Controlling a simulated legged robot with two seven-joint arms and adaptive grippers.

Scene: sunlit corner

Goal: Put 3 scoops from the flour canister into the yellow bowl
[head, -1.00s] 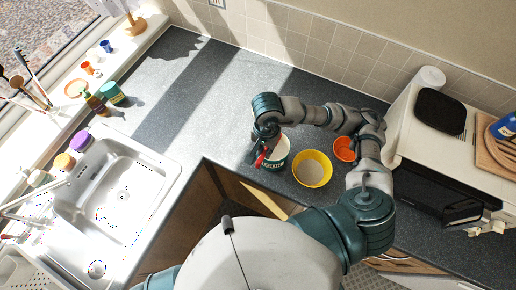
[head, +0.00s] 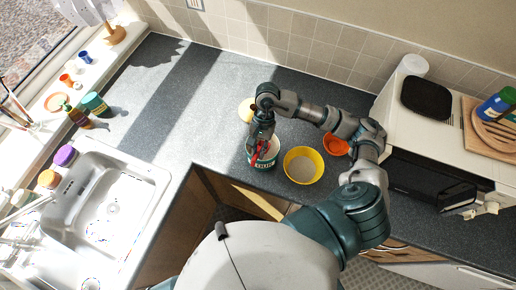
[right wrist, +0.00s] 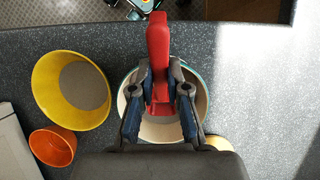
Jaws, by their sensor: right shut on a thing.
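The flour canister (head: 262,162) is a teal tub with a white label and an open top, standing on the counter near its front edge. My right gripper (right wrist: 160,100) points down over its opening and is shut on a red scoop (right wrist: 158,45). The scoop's lower part shows between the fingers, inside the canister's rim (right wrist: 201,98); how deep it sits I cannot tell. The yellow bowl (head: 303,151) stands just right of the canister in the head view, with a pale greyish layer at its bottom (right wrist: 85,86). My left gripper is out of view.
An orange bowl (head: 336,145) stands behind and right of the yellow bowl. A pale yellow round thing (head: 246,110) lies behind the canister. A microwave (head: 430,180) is at the right, a sink (head: 105,205) at the left. The counter behind and left of the canister is clear.

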